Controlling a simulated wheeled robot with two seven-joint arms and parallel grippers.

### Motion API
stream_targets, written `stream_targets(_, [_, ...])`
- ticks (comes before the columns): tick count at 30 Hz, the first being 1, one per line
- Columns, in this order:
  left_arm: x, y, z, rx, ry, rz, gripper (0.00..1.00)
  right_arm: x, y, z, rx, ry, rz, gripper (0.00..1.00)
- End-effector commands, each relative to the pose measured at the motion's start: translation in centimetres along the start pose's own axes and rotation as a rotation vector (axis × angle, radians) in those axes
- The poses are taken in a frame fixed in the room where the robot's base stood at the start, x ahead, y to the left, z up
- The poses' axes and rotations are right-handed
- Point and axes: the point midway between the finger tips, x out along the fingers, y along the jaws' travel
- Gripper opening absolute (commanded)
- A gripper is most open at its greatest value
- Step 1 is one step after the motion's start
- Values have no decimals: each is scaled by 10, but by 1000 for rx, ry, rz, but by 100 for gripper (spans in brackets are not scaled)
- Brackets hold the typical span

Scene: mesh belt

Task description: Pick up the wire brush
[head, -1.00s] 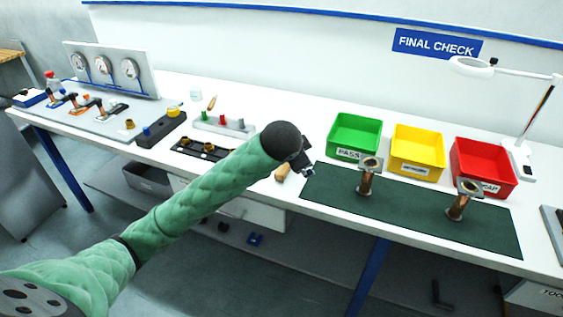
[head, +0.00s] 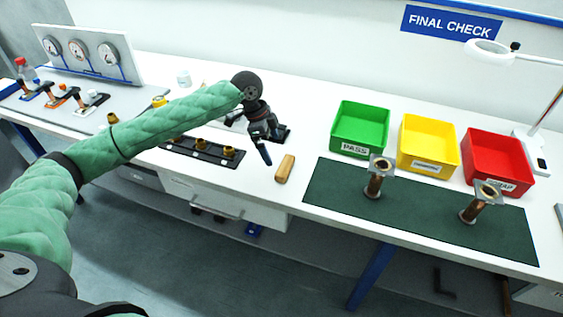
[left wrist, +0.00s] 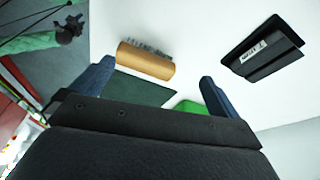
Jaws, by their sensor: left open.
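The wire brush (head: 285,168) lies on the white bench, left of the dark green mat. In the head view its tan wooden body shows. In the left wrist view the brush (left wrist: 145,60) shows grey bristles along one side. My left gripper (head: 268,145) is open and empty, above the bench just left of the brush. In the left wrist view the brush lies beyond the two blue fingertips, between them and nearer the left one, untouched. A green sleeve with a dark end (left wrist: 66,30), likely my right arm, shows small at the upper left there; its jaws are unclear.
A dark green mat (head: 410,220) with two flanged copper-coloured parts lies right of the brush. Green (head: 361,128), yellow (head: 428,145) and red (head: 497,160) bins stand behind it. A black strip with brass fittings (head: 203,150) lies left. White bench around the brush is clear.

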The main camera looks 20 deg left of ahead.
Motion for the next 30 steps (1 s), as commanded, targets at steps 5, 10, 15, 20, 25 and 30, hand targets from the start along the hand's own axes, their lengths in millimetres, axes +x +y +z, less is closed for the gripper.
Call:
stream_targets(5, [-1, 12, -13, 130, 78, 63, 100, 2, 0, -18, 2, 108, -1, 36])
stream_targets(10, [0, 11, -14, 200, 83, 55, 100, 1, 0, -23, 3, 134, -1, 36])
stream_targets(15, [10, 12, -16, 213, 83, 56, 100, 8, 2, -20, 1, 135, 3, 36])
stream_targets(20, [23, 13, -16, 211, 82, 54, 100, 19, 6, -16, -1, 142, 7, 36])
stream_targets(25, [31, 14, -19, 211, 83, 54, 100, 30, 9, -10, -5, 146, 12, 36])
stream_targets(30, [44, 16, -23, 210, 82, 55, 100, 47, 16, 0, -10, 158, 21, 36])
